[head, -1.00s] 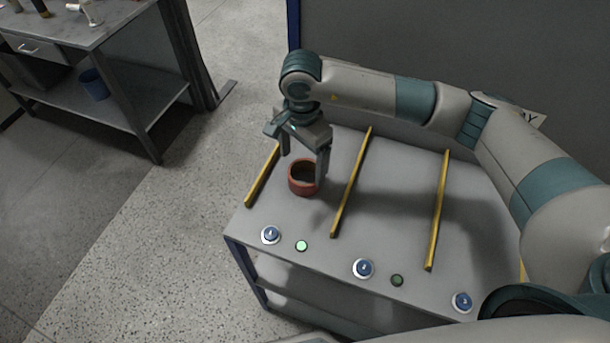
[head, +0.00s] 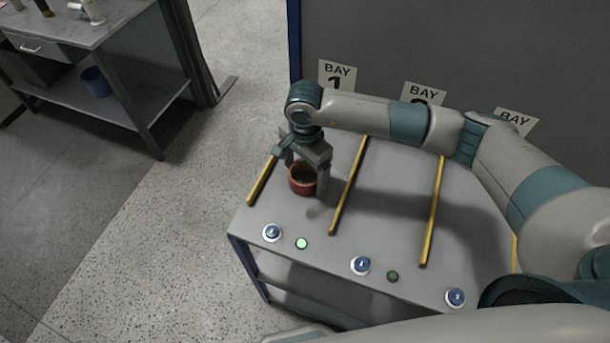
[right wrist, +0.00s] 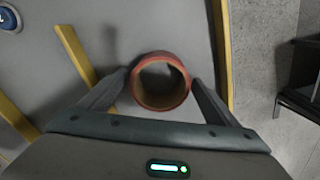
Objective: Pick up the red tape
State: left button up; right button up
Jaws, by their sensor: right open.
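The red tape (head: 301,188) is a round ring lying on the grey table in the leftmost bay, between two yellow strips. My right gripper (head: 306,180) points down over it in the head view, with its fingers on either side of the ring. In the right wrist view the red tape (right wrist: 161,98) sits between the two open fingertips (right wrist: 160,80). Whether the fingers touch the ring is hard to tell. My left gripper is not in view.
Yellow strips (head: 348,185) divide the grey tabletop (head: 390,200) into bays. Blue buttons (head: 360,265) and a lit green lamp (head: 302,243) line the front edge. Bay signs (head: 337,76) stand on the wall behind. A workbench (head: 85,35) stands at the far left.

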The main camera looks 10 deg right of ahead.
jog(key=c, duration=1.2)
jog(key=shift+r, duration=0.1)
jog(key=shift+r+b, duration=0.7)
jog(key=shift+r, duration=0.1)
jog(key=shift+d+r+b, duration=0.15)
jog(key=shift+r+b, duration=0.3)
jog(key=shift+r, duration=0.15)
jog(key=shift+d+r+b, duration=0.15)
jog(key=shift+r+b, duration=0.25)
jog(key=shift+r, duration=0.15)
jog(key=shift+s+d+r+b, duration=0.8)
jog(key=shift+d+r, duration=0.35)
jog(key=shift+d, duration=0.55)
jog(key=shift+s+d+r+b, duration=0.8)
jog(key=shift+d+r, duration=0.4)
jog(key=shift+d, duration=0.45)
jog(key=shift+s+d+r+b, duration=0.7)
jog(key=shift+s+d+r, duration=0.35)
jog(key=shift+d, duration=0.65)
jog(key=shift+w+r, duration=0.1)
jog(key=shift+w, duration=0.1)
